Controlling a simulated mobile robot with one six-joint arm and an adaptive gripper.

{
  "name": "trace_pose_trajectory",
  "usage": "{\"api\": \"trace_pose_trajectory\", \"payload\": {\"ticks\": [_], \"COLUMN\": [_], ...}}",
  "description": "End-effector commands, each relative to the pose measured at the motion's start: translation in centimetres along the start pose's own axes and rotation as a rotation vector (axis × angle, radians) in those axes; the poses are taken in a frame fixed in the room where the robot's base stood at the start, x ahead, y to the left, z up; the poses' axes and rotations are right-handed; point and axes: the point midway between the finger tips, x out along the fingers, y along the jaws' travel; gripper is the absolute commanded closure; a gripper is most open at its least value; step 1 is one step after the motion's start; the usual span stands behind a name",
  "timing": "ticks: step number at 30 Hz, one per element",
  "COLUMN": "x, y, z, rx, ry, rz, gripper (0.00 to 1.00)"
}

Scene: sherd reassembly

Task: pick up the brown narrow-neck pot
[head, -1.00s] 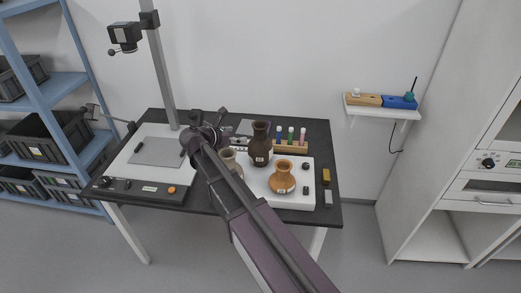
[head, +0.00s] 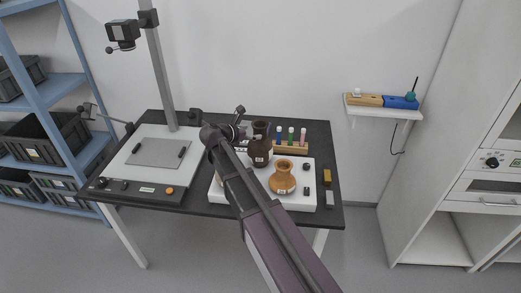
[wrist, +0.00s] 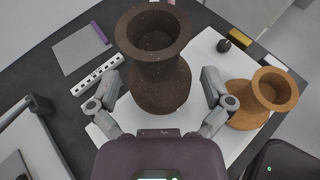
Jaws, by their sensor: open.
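The brown narrow-neck pot (head: 261,155) is dark brown with a flared rim. It stands upright on a white board (head: 300,203) on the dark table. In the wrist view the pot (wrist: 160,75) fills the upper middle, seen from above into its open mouth. My gripper (wrist: 162,86) is open, with one finger on each side of the pot's body in the picture; I cannot tell whether either finger touches it. In the head view my gripper (head: 241,122) is beside the pot's neck, at its upper left, and partly hidden by my arm.
An orange-tan pot (head: 282,180) stands close to the right, and it shows near my right finger in the wrist view (wrist: 262,98). A rack with coloured tubes (head: 291,147) is behind. A camera post (head: 160,75) rises at left. A yellow block (head: 327,177) lies at right.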

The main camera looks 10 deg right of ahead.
Motion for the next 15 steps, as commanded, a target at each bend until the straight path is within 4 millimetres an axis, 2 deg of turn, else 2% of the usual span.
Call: {"api": "trace_pose_trajectory", "payload": {"ticks": [5,15], "x": [0.5,4.0], "y": [0.1,0.5], "z": [-0.2,-0.8], "rx": [0.0,0.001], "ry": [0.0,0.0], "rz": [0.0,-0.001], "gripper": [0.0,0.0]}}
